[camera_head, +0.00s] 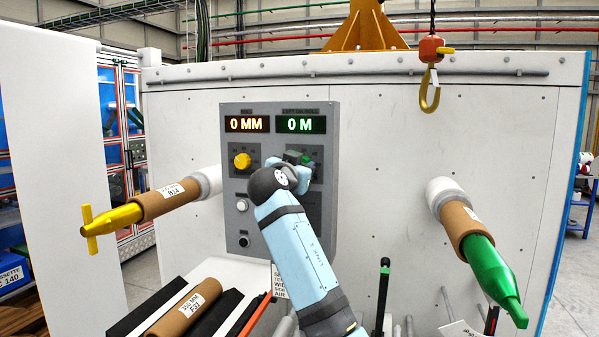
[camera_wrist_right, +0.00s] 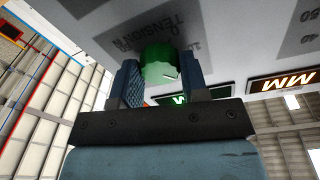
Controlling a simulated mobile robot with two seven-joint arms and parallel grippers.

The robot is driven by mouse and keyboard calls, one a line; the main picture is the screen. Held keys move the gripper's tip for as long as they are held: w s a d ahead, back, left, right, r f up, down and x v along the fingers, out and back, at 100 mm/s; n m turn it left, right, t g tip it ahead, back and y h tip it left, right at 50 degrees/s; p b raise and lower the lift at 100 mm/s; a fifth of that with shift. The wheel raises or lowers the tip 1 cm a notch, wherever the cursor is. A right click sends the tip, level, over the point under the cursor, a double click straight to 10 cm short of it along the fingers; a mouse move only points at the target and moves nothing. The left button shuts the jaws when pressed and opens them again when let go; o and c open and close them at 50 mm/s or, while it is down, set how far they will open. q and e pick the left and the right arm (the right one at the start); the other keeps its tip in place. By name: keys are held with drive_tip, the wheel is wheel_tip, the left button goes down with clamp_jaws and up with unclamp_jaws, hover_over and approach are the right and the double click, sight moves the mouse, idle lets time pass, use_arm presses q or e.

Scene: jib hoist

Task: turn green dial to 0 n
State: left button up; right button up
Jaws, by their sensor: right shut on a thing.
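The green dial (camera_wrist_right: 158,62) sits between the two fingers of my right gripper (camera_wrist_right: 160,82) in the right wrist view. The gripper is shut on it. In the head view, my right arm reaches up to the grey control panel (camera_head: 328,215), and my right gripper (camera_head: 302,160) covers most of the dial. Above it, the green display (camera_head: 300,124) shows a 0 followed by a letter that looks like M or N. The dial's printed scale is only partly readable in the right wrist view. My left gripper is not in view.
A yellow dial (camera_head: 242,160) sits left of the green one, under an amber display (camera_head: 247,124) reading 0 MM. Cardboard cores on stubs jut out at left (camera_head: 165,199) and right (camera_head: 462,226). A yellow hook (camera_head: 430,92) hangs at upper right.

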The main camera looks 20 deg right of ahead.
drive_tip(key=n+y+p, duration=0.1)
drive_tip(key=n+p, duration=0.2)
drive_tip(key=n, duration=0.7)
drive_tip(key=n+t+y+p, duration=0.1)
drive_tip(key=n+p, duration=0.2)
drive_tip(key=n, duration=0.7)
drive_tip(key=shift+s+d+n, duration=0.1)
drive_tip(key=shift+d+n, duration=0.05)
drive_tip(key=shift+n, duration=0.15)
drive_tip(key=o, duration=0.9)
